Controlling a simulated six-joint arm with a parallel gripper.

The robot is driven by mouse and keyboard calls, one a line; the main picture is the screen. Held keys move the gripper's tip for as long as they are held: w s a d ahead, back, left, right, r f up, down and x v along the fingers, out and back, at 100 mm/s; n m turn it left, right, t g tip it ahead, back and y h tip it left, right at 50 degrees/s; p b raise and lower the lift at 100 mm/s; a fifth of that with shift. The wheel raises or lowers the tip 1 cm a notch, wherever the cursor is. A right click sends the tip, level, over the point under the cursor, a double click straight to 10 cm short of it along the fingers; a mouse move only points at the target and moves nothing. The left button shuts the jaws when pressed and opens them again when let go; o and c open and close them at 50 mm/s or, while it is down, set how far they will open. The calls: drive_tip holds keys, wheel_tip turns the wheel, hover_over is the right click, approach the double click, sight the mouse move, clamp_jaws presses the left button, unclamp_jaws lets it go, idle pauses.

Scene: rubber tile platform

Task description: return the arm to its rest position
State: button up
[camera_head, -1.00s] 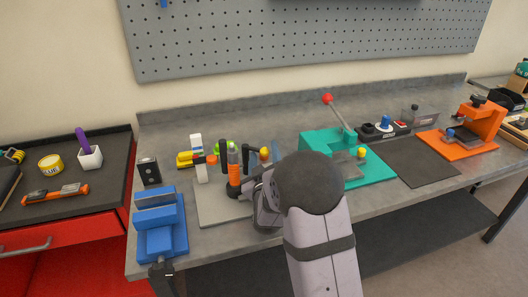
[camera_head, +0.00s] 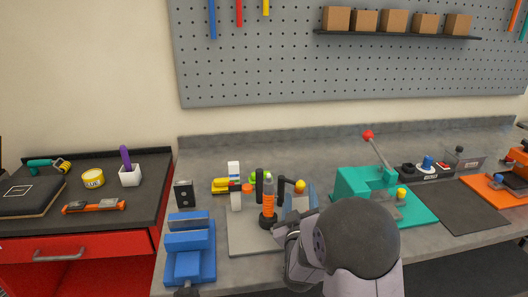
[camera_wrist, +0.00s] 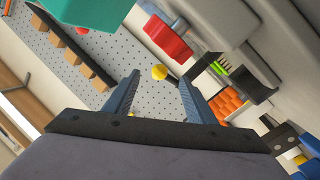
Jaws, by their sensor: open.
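My gripper (camera_wrist: 159,82) shows in the wrist view as two dark blue fingers standing apart. Nothing is held between them. A small yellow knob (camera_wrist: 159,72) appears in line with the gap, but I cannot tell its distance from the tips. In the head view my forearm and its dark rounded joint rise from the bottom edge in front of the bench. They hide much of the wrist and gripper, which are near the orange and black upright tool (camera_head: 268,200).
A blue vise (camera_head: 190,250) stands at the bench's front left. A teal press (camera_head: 350,182) with a red-knobbed lever (camera_head: 368,135) stands right of my arm. A dark mat (camera_head: 465,208) lies bare farther right. A red cabinet (camera_head: 90,262) adjoins on the left.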

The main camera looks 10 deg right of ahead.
drive_tip(key=w+a+r+m+t+y+p, duration=0.1)
drive_tip(key=a+r+m+p, duration=0.1)
drive_tip(key=r, duration=0.5)
drive_tip(key=w+a+r+m+t+y+p, duration=0.1)
drive_tip(key=r+p, duration=0.1)
drive_tip(key=r, duration=0.5)
drive_tip(key=s+a+f+g+y+p, duration=0.1)
drive_tip(key=s+f+g, duration=0.4)
drive_tip(key=s, duration=0.6)
drive_tip(key=s+a+f+g+y+p, duration=0.1)
drive_tip(key=s+f+g+p, duration=0.3)
drive_tip(key=s, duration=0.8)
drive_tip(key=s+a+f+g+y+p, duration=0.1)
drive_tip(key=s+f+g+p, duration=0.1)
drive_tip(key=s+f+g, duration=0.6)
drive_tip(key=s+g, duration=0.2)
drive_tip(key=s, duration=0.1)
drive_tip(key=shift+s+f+p, duration=0.15)
drive_tip(key=shift+s+p, duration=0.05)
drive_tip(key=shift+p, duration=0.15)
drive_tip(key=shift+a, duration=0.1)
